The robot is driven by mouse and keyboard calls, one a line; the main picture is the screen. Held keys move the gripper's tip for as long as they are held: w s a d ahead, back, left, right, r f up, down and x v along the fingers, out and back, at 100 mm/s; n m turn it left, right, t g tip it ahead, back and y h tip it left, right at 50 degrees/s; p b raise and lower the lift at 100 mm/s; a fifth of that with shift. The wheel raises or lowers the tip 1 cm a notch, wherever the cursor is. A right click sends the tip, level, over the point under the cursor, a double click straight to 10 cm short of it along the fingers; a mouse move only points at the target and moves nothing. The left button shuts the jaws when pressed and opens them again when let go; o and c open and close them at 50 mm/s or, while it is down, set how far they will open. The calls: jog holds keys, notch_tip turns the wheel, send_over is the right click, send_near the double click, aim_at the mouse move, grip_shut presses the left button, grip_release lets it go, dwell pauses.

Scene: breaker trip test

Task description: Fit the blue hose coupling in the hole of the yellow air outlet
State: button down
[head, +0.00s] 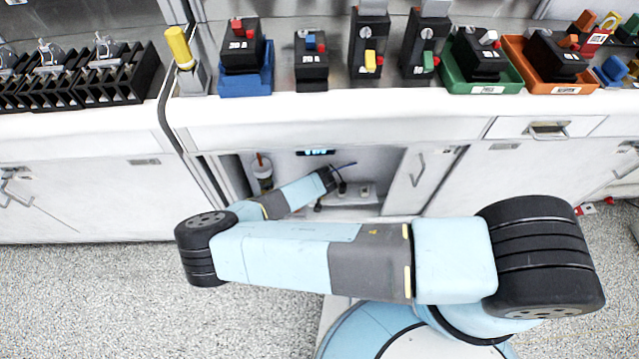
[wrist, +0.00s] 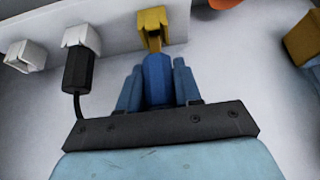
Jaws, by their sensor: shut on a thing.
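In the wrist view my gripper (wrist: 157,80) is shut on the blue hose coupling (wrist: 157,82), which sits between its two blue fingers. The coupling points at the yellow air outlet (wrist: 152,20) on the white ledge. Its front end is at the outlet's lower face, in line with it. I cannot tell whether the tip touches or is inside the hole. In the head view my arm reaches into the open cabinet under the bench; the coupling and outlet are too small or hidden there.
Left of the yellow outlet are a white outlet with a black plug (wrist: 78,72) and cable, and another white outlet (wrist: 25,56). A brownish-yellow block (wrist: 304,42) is at the right. The cabinet's open door (head: 422,180) stands right of my arm. Breaker boxes stand on the bench above.

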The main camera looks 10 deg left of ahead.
jog(key=shift+f, duration=0.9)
jog(key=c, duration=0.7)
grip_release()
jog(key=v, duration=1.3)
jog(key=shift+s+r, duration=0.15)
jog(key=shift+r, duration=0.15)
jog(key=shift+d, duration=0.1)
